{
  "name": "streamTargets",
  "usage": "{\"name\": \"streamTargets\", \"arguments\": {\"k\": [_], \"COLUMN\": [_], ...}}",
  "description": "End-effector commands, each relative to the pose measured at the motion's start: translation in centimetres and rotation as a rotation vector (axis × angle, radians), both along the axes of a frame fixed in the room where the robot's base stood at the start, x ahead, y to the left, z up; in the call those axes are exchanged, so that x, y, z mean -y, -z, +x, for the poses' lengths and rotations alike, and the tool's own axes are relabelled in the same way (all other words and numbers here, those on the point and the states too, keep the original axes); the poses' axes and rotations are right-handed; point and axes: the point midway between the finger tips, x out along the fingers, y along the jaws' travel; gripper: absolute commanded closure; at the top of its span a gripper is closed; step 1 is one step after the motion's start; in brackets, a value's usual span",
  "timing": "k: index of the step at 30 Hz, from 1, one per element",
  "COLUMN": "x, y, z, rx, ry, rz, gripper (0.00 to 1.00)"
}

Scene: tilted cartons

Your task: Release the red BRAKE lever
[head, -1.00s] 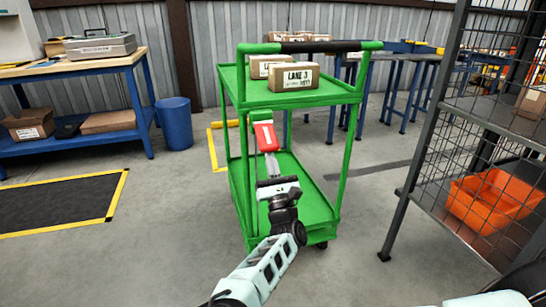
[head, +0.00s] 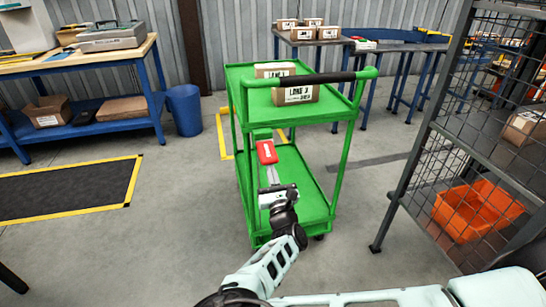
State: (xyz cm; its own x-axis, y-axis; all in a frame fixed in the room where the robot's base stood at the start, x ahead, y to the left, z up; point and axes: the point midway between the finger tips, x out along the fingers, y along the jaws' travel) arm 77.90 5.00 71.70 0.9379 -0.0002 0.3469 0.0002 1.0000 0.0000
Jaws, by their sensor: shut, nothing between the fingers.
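The red brake lever (head: 266,152) with a white mark sits at the near end of the green cart (head: 245,170), below its top shelf. My gripper (head: 272,174) is shut and empty. Its fingertips are just below the lever's lower end in the picture; I cannot tell if they touch it. The cart's lower shelf is behind my gripper. A carton labelled LANE 3 (head: 297,95) sits on the top shelf with another carton (head: 275,70) behind it.
A wire-mesh rack (head: 440,135) with an orange bin (head: 478,210) stands close on the right. A workbench (head: 80,65) and blue barrel (head: 184,110) are at left. Tables with cartons stand behind the cart.

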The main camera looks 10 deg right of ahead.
Motion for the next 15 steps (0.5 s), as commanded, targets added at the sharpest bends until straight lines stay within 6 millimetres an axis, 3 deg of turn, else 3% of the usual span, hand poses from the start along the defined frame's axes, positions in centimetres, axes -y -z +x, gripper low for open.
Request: {"name": "streamTargets", "arguments": {"k": [1,15], "x": [0.0,0.0], "y": [-1.5,-3.9], "z": [-0.1,-0.7], "rx": [-0.024,-0.246], "ry": [-0.001,0.001], "rz": [0.000,0.003], "gripper": [1.00,1.00]}}
